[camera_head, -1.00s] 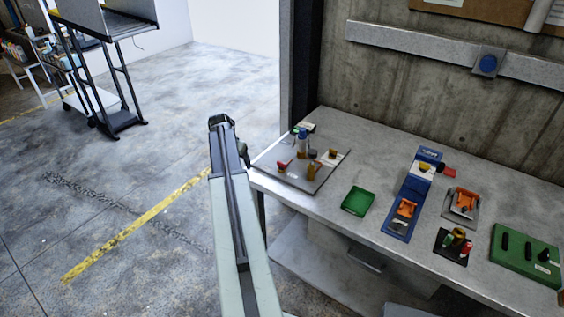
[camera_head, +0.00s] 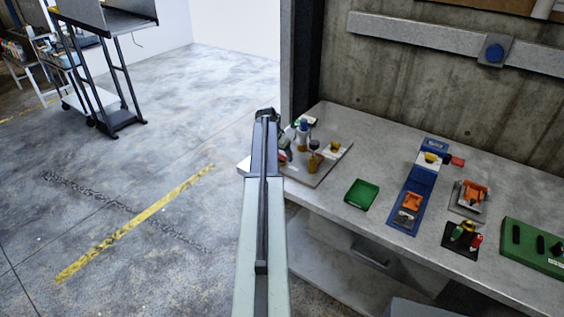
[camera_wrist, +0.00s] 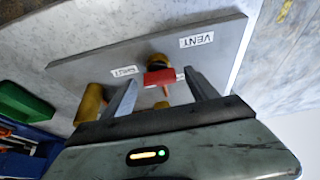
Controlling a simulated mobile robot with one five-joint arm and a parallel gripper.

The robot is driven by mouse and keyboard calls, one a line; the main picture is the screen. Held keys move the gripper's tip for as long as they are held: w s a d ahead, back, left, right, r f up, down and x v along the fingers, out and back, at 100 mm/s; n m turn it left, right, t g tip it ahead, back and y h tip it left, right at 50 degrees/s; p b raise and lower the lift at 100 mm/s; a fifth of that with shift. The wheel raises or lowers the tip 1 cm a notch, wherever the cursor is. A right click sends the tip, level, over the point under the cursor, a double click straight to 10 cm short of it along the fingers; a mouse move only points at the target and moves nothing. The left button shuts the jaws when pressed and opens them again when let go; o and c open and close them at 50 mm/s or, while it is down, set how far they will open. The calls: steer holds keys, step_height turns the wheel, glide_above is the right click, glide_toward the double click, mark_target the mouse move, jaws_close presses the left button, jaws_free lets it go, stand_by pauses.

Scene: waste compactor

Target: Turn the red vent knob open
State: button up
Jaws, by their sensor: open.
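The red vent knob (camera_wrist: 160,78) is a small red handle on a brass fitting, beside a white label reading VENT, on a grey plate (camera_wrist: 215,62) in the wrist view. My gripper (camera_wrist: 161,81) is open, with one finger on each side of the knob in that view. I cannot tell whether either finger touches it. In the head view the knob (camera_head: 282,157) shows as a bit of red, partly hidden by my arm, on the plate (camera_head: 330,162) at the left end of the bench.
A brass cylinder (camera_wrist: 88,105) stands left of the knob in the wrist view. The bench (camera_head: 345,126) also bears a green tray (camera_head: 361,194), a blue fixture (camera_head: 416,192) and several small fixtures at the right. Open floor lies to the left.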

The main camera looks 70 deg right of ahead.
steer(key=shift+f, duration=0.1)
steer(key=shift+c, duration=0.4)
steer(key=c, duration=1.3)
steer(key=shift+s+n, duration=0.1)
steer(key=shift+n, duration=0.3)
steer(key=n+t, duration=0.1)
steer(key=n, duration=0.2)
steer(key=shift+s+n+t, duration=0.15)
steer(key=shift+n+t, duration=0.25)
steer(key=n, duration=0.2)
steer(key=n+t, duration=0.1)
steer(key=n, duration=0.1)
steer(key=shift+s+d+t, duration=0.1)
steer(key=shift+t, duration=0.2)
steer(key=n, duration=0.2)
steer(key=n+t+y, duration=0.1)
steer(key=n, duration=0.2)
steer(key=shift+d+y, duration=0.15)
steer(key=shift+y, duration=0.15)
steer(key=n+t+y, duration=0.1)
steer(key=n, duration=0.3)
steer(key=shift+s, duration=0.1)
steer(key=shift+n+y, duration=0.3)
